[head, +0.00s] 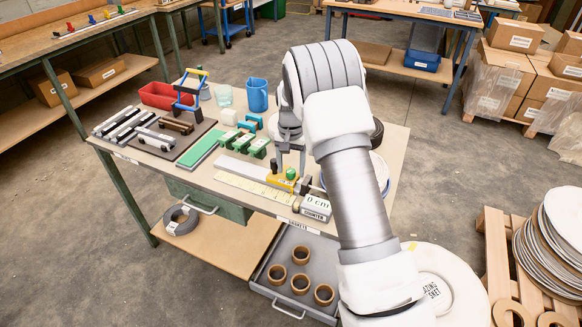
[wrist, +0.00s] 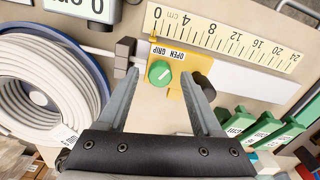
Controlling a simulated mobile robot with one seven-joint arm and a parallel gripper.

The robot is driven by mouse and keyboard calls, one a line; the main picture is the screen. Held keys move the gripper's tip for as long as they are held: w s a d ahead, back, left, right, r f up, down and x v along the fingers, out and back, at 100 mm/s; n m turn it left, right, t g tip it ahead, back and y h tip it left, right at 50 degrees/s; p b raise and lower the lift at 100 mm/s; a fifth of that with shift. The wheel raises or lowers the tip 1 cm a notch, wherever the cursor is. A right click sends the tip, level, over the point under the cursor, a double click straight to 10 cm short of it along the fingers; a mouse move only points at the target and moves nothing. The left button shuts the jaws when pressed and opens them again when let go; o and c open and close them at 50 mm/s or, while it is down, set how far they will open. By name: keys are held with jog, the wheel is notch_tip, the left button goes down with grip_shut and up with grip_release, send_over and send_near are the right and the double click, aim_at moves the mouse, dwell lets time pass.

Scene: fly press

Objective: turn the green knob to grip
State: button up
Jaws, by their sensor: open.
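The green knob (wrist: 160,73) is round, with a white mark across its face, on a yellow slider block (wrist: 176,98). A label (wrist: 168,54) reading OPEN GRIP sits just above the knob. The mark looks slanted; I cannot tell which word it points to. My gripper (wrist: 160,78) is open, its two fingers on either side of the knob with gaps, holding nothing. I cannot tell the fingertips' height above the block. In the head view the knob (head: 290,173) and yellow block (head: 278,182) are on the bench, just below my gripper (head: 290,160).
A yellow scale (wrist: 222,37) runs beside the pale rail, with a counter (head: 316,207) showing 0 cm. A black knob (wrist: 203,84) is close to the right finger.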

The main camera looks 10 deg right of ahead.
grip_shut()
jog(key=shift+n, duration=0.3)
jog(key=n, duration=0.5)
jog(key=shift+n, duration=0.3)
jog(key=n, duration=0.5)
jog(key=shift+a+n+p, duration=0.1)
jog(key=shift+n+p, duration=0.2)
jog(key=shift+p, duration=0.1)
dwell(0.4)
grip_release()
